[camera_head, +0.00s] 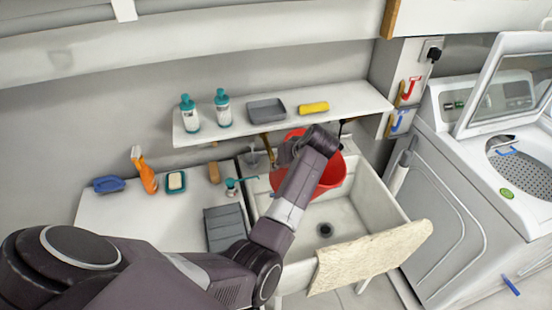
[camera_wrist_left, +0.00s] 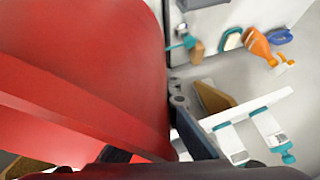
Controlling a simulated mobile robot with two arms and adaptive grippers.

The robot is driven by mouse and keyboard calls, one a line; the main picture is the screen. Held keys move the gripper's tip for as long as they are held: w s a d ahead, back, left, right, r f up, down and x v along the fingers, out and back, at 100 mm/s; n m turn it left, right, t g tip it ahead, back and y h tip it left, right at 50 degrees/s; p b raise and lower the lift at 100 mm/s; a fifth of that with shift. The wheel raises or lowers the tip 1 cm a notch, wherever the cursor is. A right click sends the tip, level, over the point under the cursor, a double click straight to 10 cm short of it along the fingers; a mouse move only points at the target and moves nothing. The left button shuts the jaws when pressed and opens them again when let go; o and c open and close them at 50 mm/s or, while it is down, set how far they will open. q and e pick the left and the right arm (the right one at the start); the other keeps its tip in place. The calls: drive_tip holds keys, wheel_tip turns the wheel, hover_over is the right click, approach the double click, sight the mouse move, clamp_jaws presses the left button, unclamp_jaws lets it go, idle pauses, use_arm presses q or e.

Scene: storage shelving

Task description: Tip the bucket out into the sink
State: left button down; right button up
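The red bucket (camera_head: 330,178) is at the back of the white sink (camera_head: 378,212), below the wall shelf. My left arm crosses in front of it and hides part of it. My left gripper (camera_head: 305,146) is at the bucket's upper rim. In the left wrist view the bucket (camera_wrist_left: 85,70) fills the left side, and its red wall runs between the two dark fingers of the gripper (camera_wrist_left: 155,145), which look closed on it. The bucket's contents cannot be made out. The sink's floor and dark drain are visible. My right gripper is not in view.
The wall shelf (camera_head: 350,105) holds two teal-capped bottles, a grey tray (camera_head: 266,110) and a yellow sponge (camera_head: 314,107). A beige cloth (camera_head: 370,255) hangs over the sink's front edge. An orange spray bottle (camera_head: 146,170) stands on the left counter. An open washing machine (camera_head: 470,190) is at right.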

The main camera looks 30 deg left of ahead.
use_arm(q)
drive_tip(key=shift+w+d+r+n+t+h+p, duration=0.15)
drive_tip(key=shift+d+h+p, duration=0.2)
drive_tip(key=shift+h+p, duration=0.25)
drive_tip(key=shift+w+d+r+n+t+h+p, duration=0.15)
drive_tip(key=shift+d+h+p, duration=0.15)
drive_tip(key=shift+h+p, duration=0.25)
drive_tip(key=shift+w+d+f+h, duration=0.1)
drive_tip(key=shift+d+f+h, duration=0.15)
drive_tip(key=shift+f, duration=0.1)
drive_tip(key=shift+w+d+f+n+t+h, duration=0.15)
drive_tip(key=shift+d+n+t+h, duration=0.25)
drive_tip(key=shift+h, duration=0.4)
